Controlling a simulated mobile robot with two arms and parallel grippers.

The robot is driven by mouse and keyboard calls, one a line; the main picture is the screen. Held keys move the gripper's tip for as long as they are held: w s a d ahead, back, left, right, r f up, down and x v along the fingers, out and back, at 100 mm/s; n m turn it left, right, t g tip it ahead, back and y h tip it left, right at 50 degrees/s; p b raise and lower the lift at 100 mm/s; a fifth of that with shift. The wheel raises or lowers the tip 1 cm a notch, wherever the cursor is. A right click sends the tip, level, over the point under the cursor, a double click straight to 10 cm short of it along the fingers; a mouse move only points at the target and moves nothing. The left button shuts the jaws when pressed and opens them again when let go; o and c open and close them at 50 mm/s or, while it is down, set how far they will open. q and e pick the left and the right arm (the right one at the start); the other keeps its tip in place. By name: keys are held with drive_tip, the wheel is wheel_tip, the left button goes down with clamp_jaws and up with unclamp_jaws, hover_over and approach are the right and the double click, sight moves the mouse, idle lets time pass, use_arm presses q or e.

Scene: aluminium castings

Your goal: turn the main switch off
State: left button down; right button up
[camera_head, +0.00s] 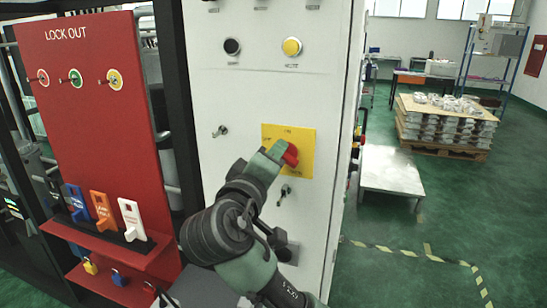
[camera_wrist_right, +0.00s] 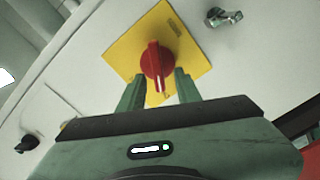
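The main switch is a red rotary knob (camera_head: 291,155) on a yellow plate (camera_head: 303,139) on the front of a white cabinet. In the right wrist view the red knob (camera_wrist_right: 156,60) sits mid-plate, its handle pointing down toward my gripper. My right gripper (camera_head: 279,150) is at the knob. In the wrist view its two green fingers (camera_wrist_right: 158,76) stand apart, one on each side of the handle, with gaps visible. Whether the fingertips touch the plate cannot be told. Part of the knob and plate is hidden behind the gripper in the head view. My left gripper is not in view.
The white cabinet (camera_head: 235,105) also carries a black button (camera_head: 232,46), a yellow button (camera_head: 292,47) and small metal latches. A red lockout board (camera_head: 85,75) with tags and padlocks stands at left. A low grey table (camera_head: 390,168) and a pallet of castings (camera_head: 445,125) are at right.

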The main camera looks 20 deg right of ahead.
drive_tip(key=b+v, duration=0.2)
drive_tip(key=v, duration=0.5)
drive_tip(key=shift+s+a+b, duration=0.25)
drive_tip(key=shift+s+b, duration=0.05)
drive_tip(key=shift+b, duration=0.1)
drive_tip(key=shift+f, duration=0.1)
